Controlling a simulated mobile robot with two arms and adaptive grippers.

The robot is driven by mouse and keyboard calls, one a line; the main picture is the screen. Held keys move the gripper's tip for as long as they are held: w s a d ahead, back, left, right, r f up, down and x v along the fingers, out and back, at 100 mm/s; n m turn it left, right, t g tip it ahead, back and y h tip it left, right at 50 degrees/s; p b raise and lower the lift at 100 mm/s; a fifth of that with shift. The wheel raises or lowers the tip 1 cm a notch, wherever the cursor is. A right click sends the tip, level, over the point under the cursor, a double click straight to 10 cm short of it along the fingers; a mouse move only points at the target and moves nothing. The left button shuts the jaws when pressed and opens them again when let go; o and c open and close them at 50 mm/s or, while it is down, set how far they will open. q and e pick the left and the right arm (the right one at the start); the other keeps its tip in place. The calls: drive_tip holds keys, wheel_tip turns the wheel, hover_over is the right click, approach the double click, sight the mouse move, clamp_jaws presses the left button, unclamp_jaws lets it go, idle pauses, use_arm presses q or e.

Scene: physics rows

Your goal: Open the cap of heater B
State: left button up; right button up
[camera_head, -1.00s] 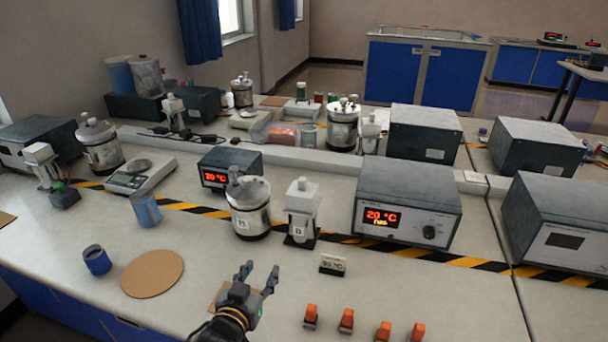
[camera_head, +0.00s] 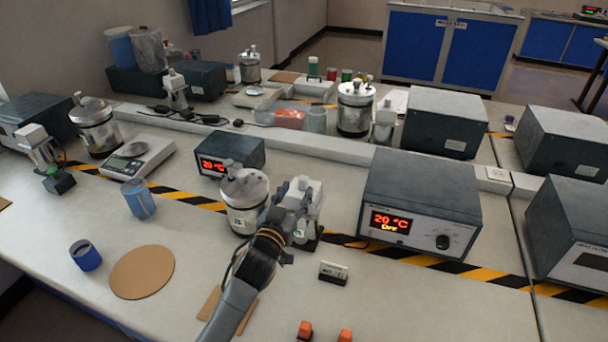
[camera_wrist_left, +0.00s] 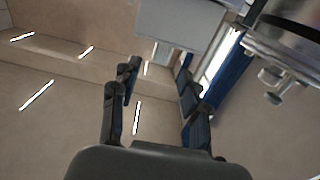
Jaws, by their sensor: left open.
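Heater B appears to be the steel pot (camera_head: 240,218) with a label and a lid (camera_head: 244,186) in the middle of the bench; its lid is on. A white device (camera_head: 312,212) stands just right of it. My left gripper (camera_head: 290,203) is in front of the white device, right of the pot, and hides part of both. In the left wrist view its fingers (camera_wrist_left: 158,74) are apart with nothing between them. A metal pot with a knob (camera_wrist_left: 290,60) shows there at the upper right, beside the fingers. My right gripper is not in view.
A control box (camera_head: 422,205) reading 20 °C stands to the right, and a smaller display box (camera_head: 232,152) stands behind the pot. A small sign (camera_head: 333,272) and orange-topped pieces (camera_head: 305,330) lie in front.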

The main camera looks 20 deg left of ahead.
sight(302, 180)
use_arm(q)
drive_tip(key=w, duration=0.5)
drive_tip(key=shift+w+d+r+p, duration=0.1)
drive_tip(key=shift+w+r+p, duration=0.1)
drive_tip(key=shift+w+p, duration=0.1)
drive_tip(key=shift+w+f, duration=0.15)
drive_tip(key=shift+w, duration=0.3)
clamp_jaws()
